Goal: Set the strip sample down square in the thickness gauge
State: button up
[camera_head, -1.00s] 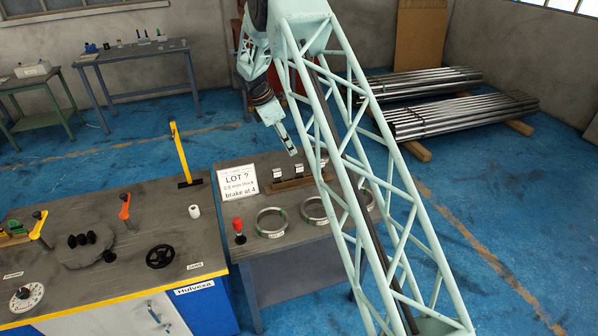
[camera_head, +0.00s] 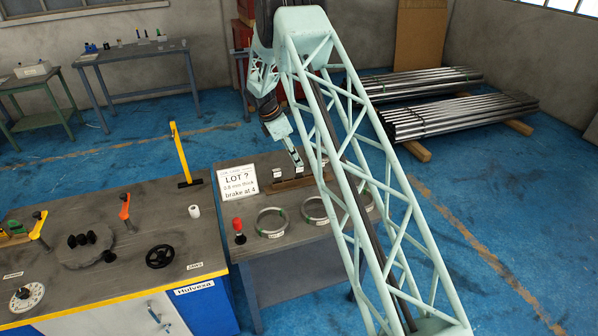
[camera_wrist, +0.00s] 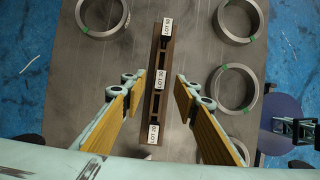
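My gripper (camera_head: 298,158) is open and points down over a brown rack (camera_head: 288,184) on the grey bench. In the wrist view my gripper (camera_wrist: 157,85) has one yellow-padded finger on each side of the rack (camera_wrist: 146,122), apart from it, with nothing held. The rack carries three small white lot labels in a row, at its far end, middle (camera_wrist: 160,79) and near end. I cannot make out a separate strip sample at the labels. No thickness gauge can be identified surely in either view.
Several metal rings (camera_head: 271,222) with green marks lie on the bench. A machine bench with a black handwheel (camera_head: 160,256) and dial (camera_head: 27,295) is at left.

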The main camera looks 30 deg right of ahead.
jog(key=shift+x, duration=2.6)
jog(key=shift+a+f, duration=0.1)
jog(key=shift+a, duration=0.05)
jog(key=c, duration=0.9)
jog(key=shift+r, duration=0.2)
jog(key=shift+c, duration=0.2)
jog(key=shift+r, duration=1.65)
jog(key=s+a+r+b, duration=0.1)
jog(key=s+a, duration=0.1)
jog(key=s, duration=1.3)
jog(key=shift+s+a+r, duration=0.2)
jog(key=shift+s+a, duration=0.1)
jog(key=shift+s, duration=0.1)
